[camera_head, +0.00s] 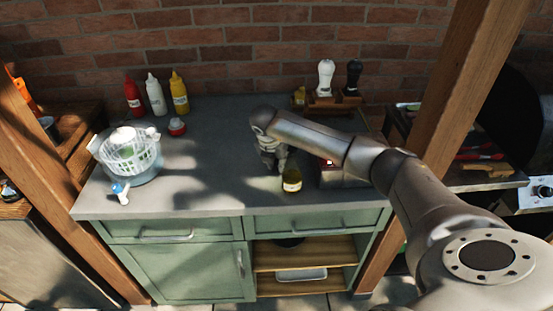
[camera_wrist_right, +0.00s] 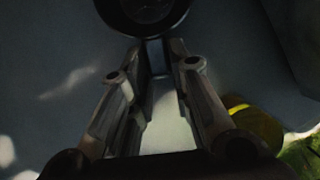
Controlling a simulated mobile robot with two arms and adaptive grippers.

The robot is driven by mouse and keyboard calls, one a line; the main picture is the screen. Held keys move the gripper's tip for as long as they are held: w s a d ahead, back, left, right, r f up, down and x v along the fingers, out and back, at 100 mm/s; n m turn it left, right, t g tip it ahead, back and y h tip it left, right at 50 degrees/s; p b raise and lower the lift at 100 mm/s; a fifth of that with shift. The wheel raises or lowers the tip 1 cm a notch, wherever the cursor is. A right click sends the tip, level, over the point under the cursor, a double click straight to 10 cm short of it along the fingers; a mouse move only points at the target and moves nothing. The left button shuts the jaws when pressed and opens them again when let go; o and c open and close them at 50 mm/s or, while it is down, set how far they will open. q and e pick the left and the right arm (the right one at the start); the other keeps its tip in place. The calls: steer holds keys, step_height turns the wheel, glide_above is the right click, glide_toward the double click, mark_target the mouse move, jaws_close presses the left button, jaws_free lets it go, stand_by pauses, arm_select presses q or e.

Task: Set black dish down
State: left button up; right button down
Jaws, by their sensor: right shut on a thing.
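My right gripper (camera_head: 272,155) points down over the grey counter (camera_head: 215,160), left of the middle of my right arm. In the right wrist view its two fingers (camera_wrist_right: 157,55) are closed in toward the near edge of the black dish (camera_wrist_right: 146,14), and they hold it there. Only the near part of the round, dark dish shows, at the top edge of that view. In the head view the dish is hidden by my gripper and arm. How close its base is to the counter cannot be told. My left gripper is out of view.
A jar (camera_head: 292,181) with a yellowish label stands just right of my right gripper. A white basket (camera_head: 130,155) stands at the left, with red, white and yellow bottles (camera_head: 155,95) behind. The counter between basket and gripper is mostly clear. A wooden post (camera_head: 475,95) rises at right.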

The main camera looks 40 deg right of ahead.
steer(key=shift+f, duration=0.1)
steer(key=c, duration=1.3)
jaws_free()
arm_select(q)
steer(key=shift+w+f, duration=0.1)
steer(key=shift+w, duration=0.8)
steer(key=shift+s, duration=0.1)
arm_select(e)
steer(key=shift+a+r, duration=0.1)
steer(key=shift+r, duration=0.2)
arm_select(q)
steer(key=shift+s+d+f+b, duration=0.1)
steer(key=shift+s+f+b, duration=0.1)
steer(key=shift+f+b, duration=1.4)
arm_select(e)
steer(key=shift+v, duration=5.85)
